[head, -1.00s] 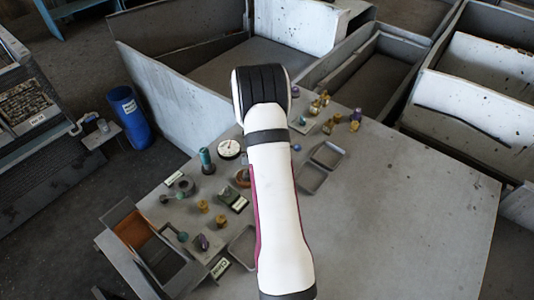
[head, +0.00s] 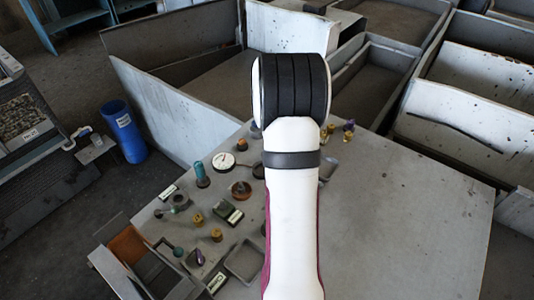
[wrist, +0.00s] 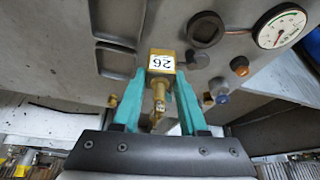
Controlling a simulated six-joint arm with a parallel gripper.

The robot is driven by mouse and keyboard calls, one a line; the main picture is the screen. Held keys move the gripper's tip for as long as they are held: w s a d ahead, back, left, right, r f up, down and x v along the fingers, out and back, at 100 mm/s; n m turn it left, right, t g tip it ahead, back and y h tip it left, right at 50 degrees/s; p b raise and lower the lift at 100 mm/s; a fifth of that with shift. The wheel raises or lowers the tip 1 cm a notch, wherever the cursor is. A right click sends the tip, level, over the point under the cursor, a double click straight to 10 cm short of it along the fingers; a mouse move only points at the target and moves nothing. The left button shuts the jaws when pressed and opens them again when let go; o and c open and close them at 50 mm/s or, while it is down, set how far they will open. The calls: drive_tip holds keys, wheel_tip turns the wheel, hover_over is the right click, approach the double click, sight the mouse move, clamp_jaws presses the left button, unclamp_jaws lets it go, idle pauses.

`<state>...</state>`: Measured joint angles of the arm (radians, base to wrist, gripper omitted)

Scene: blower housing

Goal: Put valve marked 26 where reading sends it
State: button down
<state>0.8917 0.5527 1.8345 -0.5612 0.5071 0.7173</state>
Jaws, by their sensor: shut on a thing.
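The brass valve with a white label reading 26 (wrist: 160,63) is between the teal fingers of my gripper (wrist: 158,90) in the wrist view. The fingers are shut on it and its stem points back toward the gripper's body. A round white dial gauge (wrist: 281,26) shows at the upper right of the wrist view and stands on the table in the head view (head: 222,160). Its reading is too small to tell. In the head view my arm hides the gripper and the valve.
Two shallow grey trays (wrist: 117,43) lie beside the valve in the wrist view. Another shallow tray (head: 230,262) lies near the table's front. Other brass parts (head: 216,235), a teal cylinder (head: 201,180) and a brown-lined box (head: 112,263) crowd the left. The table's right side (head: 420,220) is clear.

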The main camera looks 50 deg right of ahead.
drive_tip(key=s+d+r+m, duration=0.1)
drive_tip(key=s+d, duration=0.4)
drive_tip(key=s, duration=0.4)
drive_tip(key=s+d+r+m, duration=0.1)
drive_tip(key=s+d, duration=0.3)
drive_tip(key=s, duration=0.6)
drive_tip(key=shift+g, duration=0.4)
drive_tip(key=w+f, duration=0.2)
drive_tip(key=w, duration=0.1)
drive_tip(key=w+d+f, duration=0.1)
drive_tip(key=w+f, duration=0.1)
drive_tip(key=w, duration=0.2)
drive_tip(key=w+d+f, duration=0.1)
drive_tip(key=w+f, duration=0.1)
drive_tip(key=w, duration=0.2)
drive_tip(key=shift+w+d+f, duration=0.1)
drive_tip(key=shift+d+f, duration=0.1)
drive_tip(key=shift+d, duration=0.05)
drive_tip(key=shift+w+f, duration=0.15)
drive_tip(key=shift+f, duration=0.2)
wheel_tip(320, 180, down, 3)
drive_tip(key=shift+f, duration=0.2)
drive_tip(key=shift+f, duration=0.15)
drive_tip(key=c, duration=0.7)
unclamp_jaws()
drive_tip(key=shift+c, duration=0.2)
